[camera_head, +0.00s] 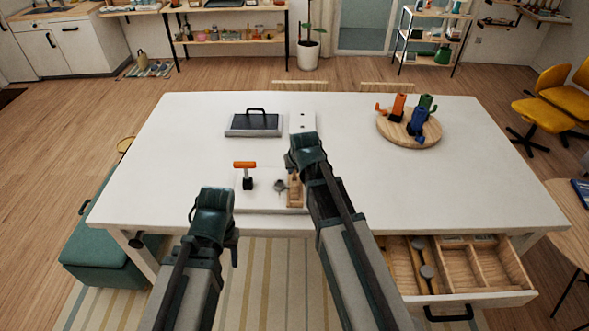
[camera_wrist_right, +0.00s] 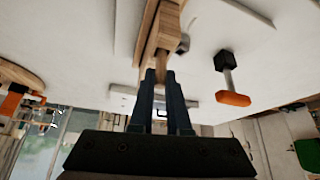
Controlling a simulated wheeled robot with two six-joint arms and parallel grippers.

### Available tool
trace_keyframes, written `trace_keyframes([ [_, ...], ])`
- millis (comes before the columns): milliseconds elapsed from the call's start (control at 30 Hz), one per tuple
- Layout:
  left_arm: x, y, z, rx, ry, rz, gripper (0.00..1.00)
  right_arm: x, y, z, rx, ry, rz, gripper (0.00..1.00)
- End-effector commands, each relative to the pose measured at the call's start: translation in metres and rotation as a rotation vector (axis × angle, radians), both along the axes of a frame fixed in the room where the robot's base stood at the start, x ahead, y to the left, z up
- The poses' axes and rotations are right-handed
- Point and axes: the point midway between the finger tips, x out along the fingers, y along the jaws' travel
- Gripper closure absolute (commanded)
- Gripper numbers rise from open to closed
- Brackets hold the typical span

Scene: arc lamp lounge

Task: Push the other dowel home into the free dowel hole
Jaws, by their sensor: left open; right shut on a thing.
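A wooden block (camera_head: 294,194) lies on a pale board (camera_head: 262,205) at the table's front edge; it also shows in the right wrist view (camera_wrist_right: 162,27). My right gripper (camera_head: 292,168) is over the block's far end, shut on a wooden dowel (camera_wrist_right: 161,75). The dowel's end meets or nearly meets the block; I cannot tell how deep it sits. The holes and any other dowel are hidden. My left gripper (camera_head: 233,247) is open and empty, in front of the table's edge, left of the block.
A dark tray (camera_head: 254,125), a white strip with dark spots (camera_head: 302,121) and a round board (camera_head: 408,132) with coloured holders stand farther back. A drawer (camera_head: 463,273) is open at front right.

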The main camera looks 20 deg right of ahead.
Motion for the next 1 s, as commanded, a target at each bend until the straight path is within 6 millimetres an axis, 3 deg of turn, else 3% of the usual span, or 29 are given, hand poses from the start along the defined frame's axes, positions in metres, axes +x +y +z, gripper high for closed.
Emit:
trace_keyframes([
  [600, 0.000, 0.000, -0.016, 0.000, 0.000, 0.000, 0.48, 0.000, 0.000, -0.016, 0.000, 0.000, 0.000, 1.00],
  [633, 0.000, 0.000, -0.015, 0.000, 0.000, 0.000, 0.48, 0.000, 0.000, -0.015, 0.000, 0.000, 0.000, 0.81],
  [800, 0.000, 0.000, -0.014, 0.000, 0.000, 0.000, 0.48, 0.000, 0.000, -0.014, 0.000, 0.000, 0.000, 0.51],
  [1000, 0.000, 0.000, -0.014, 0.000, 0.000, 0.000, 0.48, 0.000, 0.000, -0.014, 0.000, 0.000, 0.000, 0.50],
])
